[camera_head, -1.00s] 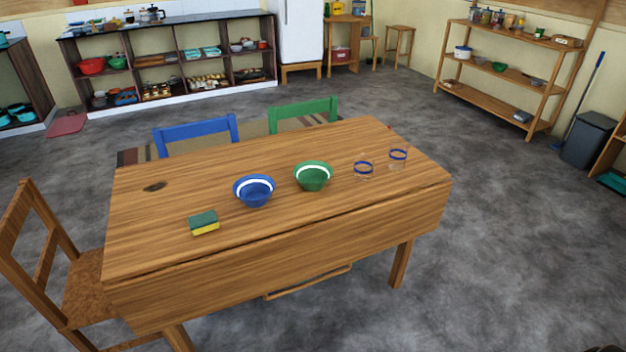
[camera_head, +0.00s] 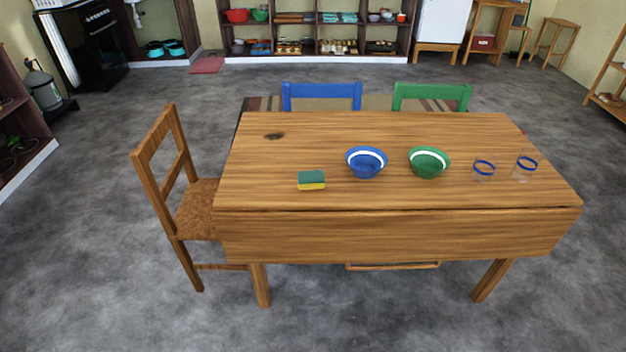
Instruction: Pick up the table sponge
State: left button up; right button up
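The table sponge (camera_head: 311,180) is green on top and yellow below. It lies flat on the wooden table (camera_head: 300,150), left of the middle and near the front edge. Nothing covers it. Neither of my grippers shows in the head view.
A blue bowl (camera_head: 366,163) and a green bowl (camera_head: 429,163) stand right of the sponge, then two glasses with blue rings (camera_head: 483,170) (camera_head: 525,165). A wooden chair (camera_head: 185,195) is at the table's left end. Blue (camera_head: 322,97) and green chairs (camera_head: 432,97) stand behind. Floor in front is clear.

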aim_at(315, 179)
jog(key=z, duration=0.4)
jog(key=i+j+z, duration=0.1)
jog(key=j+z, duration=1.05)
